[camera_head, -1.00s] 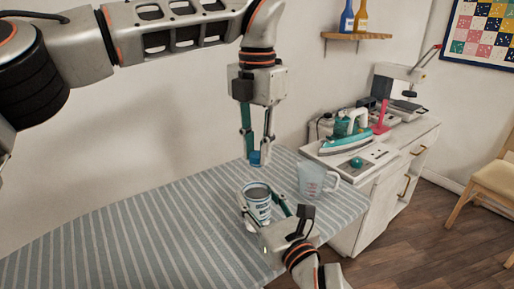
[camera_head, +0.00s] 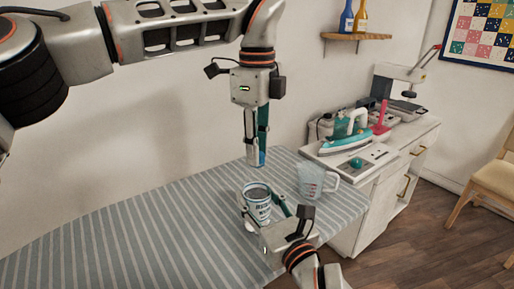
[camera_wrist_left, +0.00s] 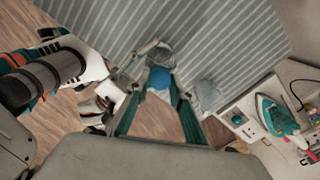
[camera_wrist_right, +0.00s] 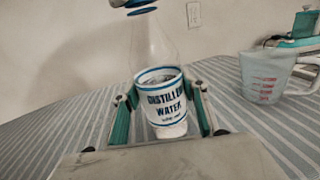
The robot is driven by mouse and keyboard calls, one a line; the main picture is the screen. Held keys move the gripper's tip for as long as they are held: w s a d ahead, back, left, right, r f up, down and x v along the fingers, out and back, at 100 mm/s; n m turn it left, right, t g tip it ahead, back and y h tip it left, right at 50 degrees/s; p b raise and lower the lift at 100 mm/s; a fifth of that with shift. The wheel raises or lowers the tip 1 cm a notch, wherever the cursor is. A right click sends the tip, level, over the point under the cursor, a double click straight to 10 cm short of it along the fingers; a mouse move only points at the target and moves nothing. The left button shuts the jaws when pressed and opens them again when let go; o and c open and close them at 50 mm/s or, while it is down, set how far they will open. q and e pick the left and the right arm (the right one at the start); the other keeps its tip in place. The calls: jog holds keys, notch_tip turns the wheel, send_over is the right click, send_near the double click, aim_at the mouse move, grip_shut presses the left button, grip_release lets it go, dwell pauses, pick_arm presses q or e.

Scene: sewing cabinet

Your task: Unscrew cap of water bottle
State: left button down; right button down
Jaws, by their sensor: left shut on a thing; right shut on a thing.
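A clear bottle with a "DISTILLED WATER" label (camera_wrist_right: 166,104) stands on the striped table, and its label also shows in the head view (camera_head: 258,205). My right gripper (camera_wrist_right: 164,92) is shut around the bottle at label height. My left gripper (camera_head: 256,162) points down from above and is shut on the round blue cap (camera_wrist_left: 159,78) over the bottle's neck. In the right wrist view a blue ring (camera_wrist_right: 143,11) shows at the bottle's top, near the picture's upper edge. I cannot tell whether the cap is seated on the neck or apart from it.
A clear measuring cup (camera_head: 314,181) stands right of the bottle, near my right gripper. A white cabinet (camera_head: 382,190) with a teal iron (camera_head: 345,143) stands beyond it. The striped table (camera_head: 120,235) is clear on the left; the wall (camera_head: 130,120) is behind.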

pick_arm(q)
jog(key=n, duration=0.3)
jog(key=shift+n, duration=0.3)
pick_arm(e)
jog(key=shift+f, duration=0.1)
pick_arm(q)
jog(key=n, duration=0.4)
jog(key=shift+d, duration=0.1)
jog(key=shift+r, duration=0.2)
jog(key=shift+r, duration=0.9)
jog(key=shift+r, duration=2.05)
